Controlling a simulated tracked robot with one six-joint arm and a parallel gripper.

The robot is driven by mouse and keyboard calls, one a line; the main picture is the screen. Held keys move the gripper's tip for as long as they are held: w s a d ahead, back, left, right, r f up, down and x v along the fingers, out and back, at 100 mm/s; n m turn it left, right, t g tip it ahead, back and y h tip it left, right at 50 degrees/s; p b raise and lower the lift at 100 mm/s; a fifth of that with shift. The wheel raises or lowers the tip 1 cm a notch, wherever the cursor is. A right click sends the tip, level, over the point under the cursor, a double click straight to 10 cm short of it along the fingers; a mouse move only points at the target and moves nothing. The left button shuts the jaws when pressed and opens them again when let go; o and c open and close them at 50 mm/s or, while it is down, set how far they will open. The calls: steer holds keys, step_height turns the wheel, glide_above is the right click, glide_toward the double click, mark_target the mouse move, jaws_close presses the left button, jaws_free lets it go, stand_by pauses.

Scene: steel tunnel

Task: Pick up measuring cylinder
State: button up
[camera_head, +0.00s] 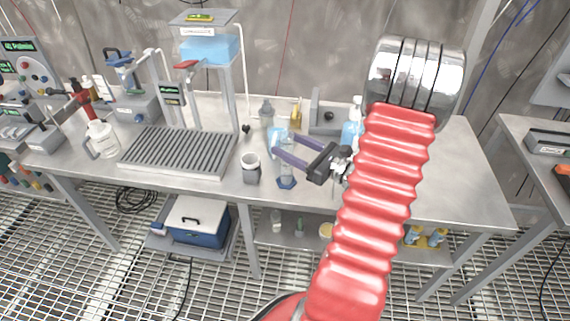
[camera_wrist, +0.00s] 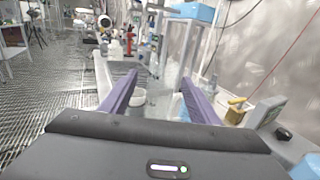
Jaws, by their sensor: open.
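The measuring cylinder (camera_head: 287,170) is a clear, narrow upright vessel with a blue hexagonal base, standing on the steel bench. My gripper (camera_head: 276,143) is open, its two purple fingers pointing left over the bench at the cylinder's upper part. The cylinder appears to lie between the fingers, but contact cannot be told. In the wrist view the open fingers (camera_wrist: 158,77) reach forward, with a faint clear shape between them that looks like the cylinder (camera_wrist: 168,88). Its lower part is hidden there by my gripper body.
A grey-white cup (camera_head: 251,168) stands close left of the cylinder. A ribbed drain rack (camera_head: 180,151) lies further left. Bottles (camera_head: 267,113) and a yellow-brass item (camera_head: 296,113) stand behind. The bench's front edge is close; its right end (camera_head: 465,180) is clear.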

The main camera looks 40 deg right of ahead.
steer(key=w, duration=0.5)
steer(key=shift+w+a+f, duration=0.1)
steer(key=shift+a, duration=0.25)
steer(key=shift+c, duration=0.3)
jaws_close()
stand_by(0.6)
